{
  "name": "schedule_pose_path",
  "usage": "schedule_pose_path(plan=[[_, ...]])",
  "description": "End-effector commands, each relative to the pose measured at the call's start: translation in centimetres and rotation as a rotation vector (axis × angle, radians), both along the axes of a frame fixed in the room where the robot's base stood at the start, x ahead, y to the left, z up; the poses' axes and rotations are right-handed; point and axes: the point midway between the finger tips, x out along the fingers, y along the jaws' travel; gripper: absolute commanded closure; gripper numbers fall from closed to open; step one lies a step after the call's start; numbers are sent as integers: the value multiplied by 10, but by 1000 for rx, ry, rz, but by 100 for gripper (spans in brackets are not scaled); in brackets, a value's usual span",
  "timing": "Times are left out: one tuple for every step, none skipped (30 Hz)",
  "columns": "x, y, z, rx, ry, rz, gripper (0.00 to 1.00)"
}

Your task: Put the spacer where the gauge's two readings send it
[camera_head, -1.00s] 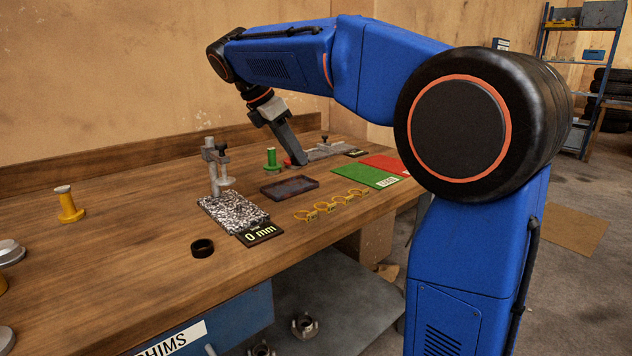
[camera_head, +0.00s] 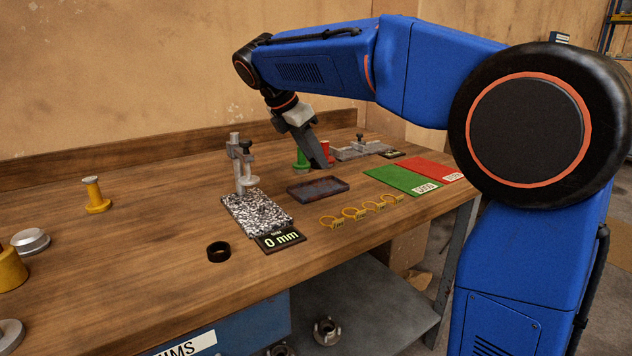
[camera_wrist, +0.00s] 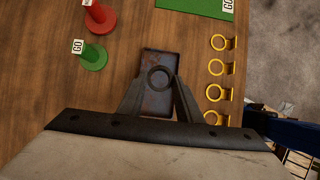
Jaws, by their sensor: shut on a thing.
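My gripper (camera_wrist: 159,85) is shut on a dark ring, the spacer (camera_wrist: 150,80), in the wrist view. Its fingertips are over the dark shallow tray (camera_wrist: 152,57); the height above it is hard to tell. The near gauge has a speckled plate (camera_head: 254,213), a metal stand (camera_head: 240,165) and a display (camera_head: 279,241) reading 0 mm. A second gauge (camera_head: 362,151) stands farther back; its display (camera_head: 392,154) is too small to read.
A black ring (camera_head: 218,252) lies left of the near display. Several yellow tagged rings (camera_head: 355,213) lie right of the tray. Green (camera_head: 400,180) and red (camera_head: 432,168) mats lie beyond. Green (camera_wrist: 92,57) and red (camera_wrist: 102,18) posts stand close to my gripper.

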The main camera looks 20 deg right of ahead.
Motion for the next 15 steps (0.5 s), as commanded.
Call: schedule_pose_path(plan=[[0,0,-8,-1,2,0,94],[0,0,-11,0,1,0,94],[-1,0,-15,0,1,0,94],[-1,0,-18,0,1,0,94],[0,0,-19,0,1,0,94],[0,0,-21,0,0,0,94],[0,0,-22,0,0,0,94],[0,0,-24,0,0,0,94],[0,0,-27,0,0,0,94],[0,0,-29,0,0,0,94],[0,0,-33,0,1,0,94],[-1,0,-38,-1,2,-1,94],[-1,0,-42,-1,2,-1,94],[0,0,-47,0,1,0,94],[0,0,-52,-1,2,0,94]])
